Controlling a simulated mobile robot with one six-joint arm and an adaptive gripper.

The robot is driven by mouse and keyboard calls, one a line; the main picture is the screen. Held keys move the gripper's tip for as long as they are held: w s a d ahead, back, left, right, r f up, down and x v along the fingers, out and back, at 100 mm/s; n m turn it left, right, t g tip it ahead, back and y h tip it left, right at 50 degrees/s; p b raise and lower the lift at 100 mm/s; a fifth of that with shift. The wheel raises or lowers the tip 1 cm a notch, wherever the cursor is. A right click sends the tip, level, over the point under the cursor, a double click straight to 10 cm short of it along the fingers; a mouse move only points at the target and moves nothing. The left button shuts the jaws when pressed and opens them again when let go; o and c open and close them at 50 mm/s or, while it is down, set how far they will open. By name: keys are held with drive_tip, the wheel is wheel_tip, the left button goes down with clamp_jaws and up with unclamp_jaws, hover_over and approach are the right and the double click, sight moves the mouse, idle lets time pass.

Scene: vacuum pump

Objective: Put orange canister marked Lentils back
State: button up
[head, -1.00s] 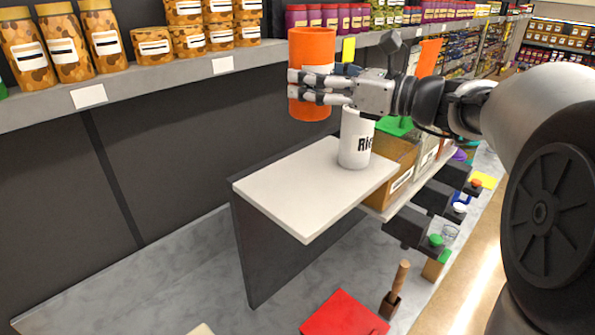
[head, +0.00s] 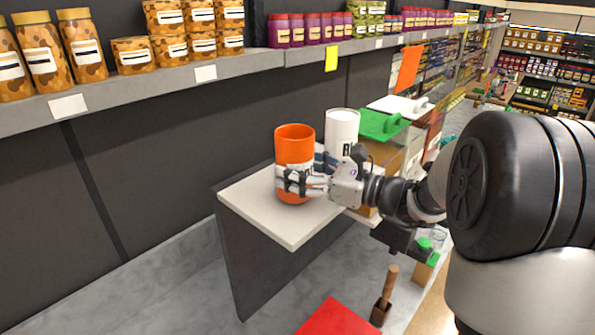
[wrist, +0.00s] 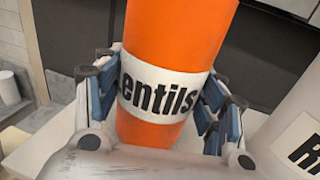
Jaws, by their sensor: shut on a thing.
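The orange canister (head: 294,143) stands upright at the white shelf board (head: 262,212), near its left part. I cannot tell whether its base touches the board. In the wrist view its white label reads "entils" on the orange canister (wrist: 168,60), with the first letter hidden by a finger. My gripper (head: 300,183) is shut around its lower half from the right, with fingers on both sides; my gripper also shows in the wrist view (wrist: 160,98). A white canister (head: 341,131) stands just behind and right of it, its "Ri" lettering (wrist: 303,143) partly visible in the wrist view.
A wooden bin with a green lid (head: 383,124) stands right of the white canister. A grey wall shelf (head: 150,82) with patterned jars runs above. The board's front left corner is bare.

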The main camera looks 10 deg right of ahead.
drive_tip(key=shift+f, duration=0.2)
drive_tip(key=shift+f, duration=0.1)
drive_tip(key=o, duration=1.6)
drive_tip(key=shift+f, duration=0.1)
drive_tip(key=shift+r, duration=0.2)
drive_tip(key=b+v, duration=0.1)
drive_tip(key=v, duration=1.1)
drive_tip(key=shift+s+f, duration=0.1)
drive_tip(key=shift+s, duration=0.05)
